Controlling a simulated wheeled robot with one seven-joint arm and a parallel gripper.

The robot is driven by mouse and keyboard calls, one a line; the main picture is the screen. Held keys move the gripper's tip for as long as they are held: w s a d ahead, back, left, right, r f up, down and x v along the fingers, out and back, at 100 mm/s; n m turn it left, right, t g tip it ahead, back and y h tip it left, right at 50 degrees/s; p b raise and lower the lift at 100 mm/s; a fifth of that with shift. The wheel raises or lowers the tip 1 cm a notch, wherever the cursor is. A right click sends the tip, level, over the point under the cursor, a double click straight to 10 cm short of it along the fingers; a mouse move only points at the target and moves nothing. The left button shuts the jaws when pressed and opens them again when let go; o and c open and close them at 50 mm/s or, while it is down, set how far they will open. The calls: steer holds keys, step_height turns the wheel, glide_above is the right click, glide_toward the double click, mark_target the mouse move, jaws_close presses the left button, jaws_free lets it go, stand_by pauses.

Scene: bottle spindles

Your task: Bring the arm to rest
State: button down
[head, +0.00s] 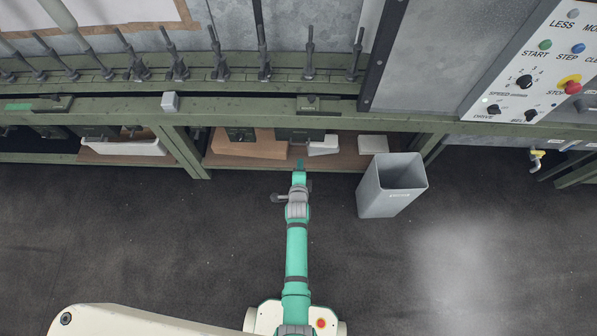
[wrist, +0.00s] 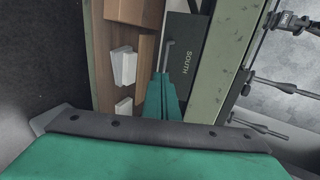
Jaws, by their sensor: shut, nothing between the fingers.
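My teal arm reaches straight out from my base toward the green machine frame (head: 365,107) in the head view. My gripper (head: 300,165) is at the arm's far end, in front of the lower shelf opening. In the wrist view my gripper (wrist: 165,92) is seen with its fingers together and nothing between them. It points toward a dark box marked SOUTH (wrist: 187,55). I cannot tell the exact gap between the fingertips and the shelf.
A grey bin (head: 388,190) stands on the floor right of my gripper. Brown boxes (head: 250,146) and white blocks (head: 373,144) lie on the lower shelf. Several spindles (head: 263,60) line the frame above. A control panel (head: 530,75) is upper right. The floor left of my arm is clear.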

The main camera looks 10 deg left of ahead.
steer(key=s+d+r+n+t, duration=0.15)
steer(key=s+r+n, duration=0.3)
steer(key=s, duration=0.75)
steer(key=s+d+r+n+g, duration=0.1)
steer(key=s+d+r+n, duration=0.3)
steer(key=s, duration=0.8)
steer(key=s+r+n+t, duration=0.1)
steer(key=s+r+n, duration=0.3)
steer(key=s+r, duration=0.3)
steer(key=s+d+r+n+t+h, duration=0.1)
steer(key=s+r+n, duration=0.3)
steer(key=s+r, duration=0.4)
step_height(320, 180, up, 7)
steer(key=shift+s+d, duration=0.25)
steer(key=shift+s, duration=0.05)
